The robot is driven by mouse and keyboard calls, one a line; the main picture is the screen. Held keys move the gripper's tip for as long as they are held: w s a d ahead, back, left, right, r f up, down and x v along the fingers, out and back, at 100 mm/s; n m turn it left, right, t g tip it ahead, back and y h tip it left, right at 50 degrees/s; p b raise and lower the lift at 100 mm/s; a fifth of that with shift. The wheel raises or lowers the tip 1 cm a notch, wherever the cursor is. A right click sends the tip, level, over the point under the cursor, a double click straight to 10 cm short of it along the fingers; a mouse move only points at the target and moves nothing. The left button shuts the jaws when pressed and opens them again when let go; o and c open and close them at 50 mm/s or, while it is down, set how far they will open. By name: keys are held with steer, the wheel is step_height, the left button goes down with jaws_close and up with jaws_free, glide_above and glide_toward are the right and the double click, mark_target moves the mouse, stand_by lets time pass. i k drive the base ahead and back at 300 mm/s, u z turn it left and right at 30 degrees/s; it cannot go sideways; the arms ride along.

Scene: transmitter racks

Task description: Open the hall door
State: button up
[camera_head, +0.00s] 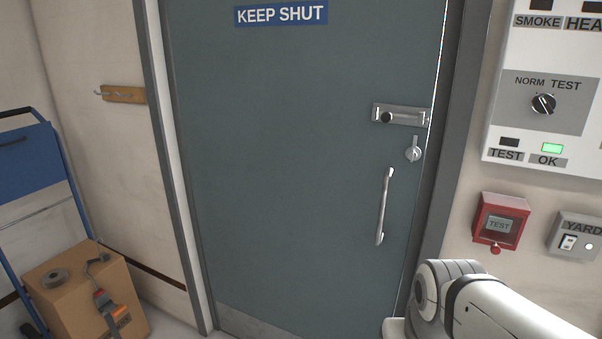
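The grey-blue hall door (290,170) fills the middle of the head view and stands in its frame, with a thin bright line along its upper right edge. A metal slide bolt (404,115) with a black knob sits near that edge; I cannot tell whether it is shot into the frame. Below it is a small silver turn latch (413,152), its lever pointing up. Lower down is a vertical silver pull handle (383,207). My white arm shows at the bottom right, in front of the door's lower right edge. My gripper is out of view.
On the right wall are a grey panel (545,150) with a green light, a red test box (500,224) and a yard switch (575,238). At left, a cardboard box (75,300) with tools stands by a blue hand truck (25,160). A hook rack (124,95) is on the left wall.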

mark_target(306, 201)
steer(key=z, duration=2.45)
steer(key=k, duration=1.45)
steer(key=u, duration=1.15)
steer(key=i, duration=1)
